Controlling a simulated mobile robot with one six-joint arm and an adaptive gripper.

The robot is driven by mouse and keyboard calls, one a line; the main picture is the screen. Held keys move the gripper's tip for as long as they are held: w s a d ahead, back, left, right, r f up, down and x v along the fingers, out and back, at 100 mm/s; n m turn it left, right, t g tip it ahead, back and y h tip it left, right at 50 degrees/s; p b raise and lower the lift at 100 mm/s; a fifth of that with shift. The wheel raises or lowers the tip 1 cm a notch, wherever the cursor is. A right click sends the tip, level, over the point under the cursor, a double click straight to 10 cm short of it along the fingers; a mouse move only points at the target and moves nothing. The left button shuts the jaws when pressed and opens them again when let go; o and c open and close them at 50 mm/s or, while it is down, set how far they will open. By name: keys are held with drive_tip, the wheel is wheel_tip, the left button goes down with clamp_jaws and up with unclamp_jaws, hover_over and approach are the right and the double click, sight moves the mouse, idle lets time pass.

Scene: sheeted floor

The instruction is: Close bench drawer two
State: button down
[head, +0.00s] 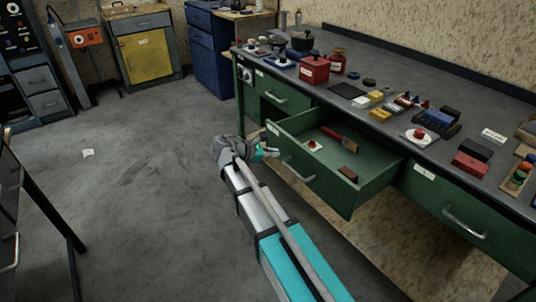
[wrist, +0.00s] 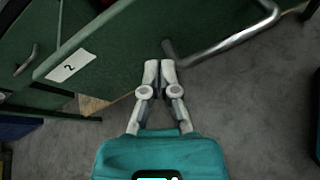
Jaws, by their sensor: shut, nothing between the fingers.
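The green bench drawer two (head: 328,188) is pulled well out from the bench and shows its open inside. Its front with the white "2" label also fills the upper left of the wrist view (wrist: 110,45). Its metal handle (head: 297,170) runs across the top right of the wrist view (wrist: 232,38). My gripper (head: 274,152) is shut and empty, close to the drawer front near the label end of the handle. In the wrist view, the fingertips (wrist: 160,64) are beside the handle's left end; I cannot tell whether they touch.
A red-handled tool (head: 341,137) and small items lie in the drawer. Another drawer (head: 460,214) on the right is shut. The bench top (head: 395,80) holds red boxes, blocks and trays.

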sight(273, 141)
drive_tip(key=w+a+f+n+t+h+b, duration=0.1)
drive_tip(key=a+f+n+t+b, duration=0.1)
drive_tip(key=a+b, duration=0.3)
drive_tip(key=w+a+f+n+t+h+b, duration=0.1)
drive_tip(key=a+n+b, duration=0.3)
drive_tip(key=a, duration=0.4)
drive_tip(key=shift+w+f+t+h+b, duration=0.3)
drive_tip(key=shift+f+t+b, duration=0.35)
drive_tip(key=shift+t, duration=0.25)
drive_tip(key=x, duration=1.4)
drive_tip(key=shift+f, duration=0.1)
drive_tip(key=shift+a, duration=0.1)
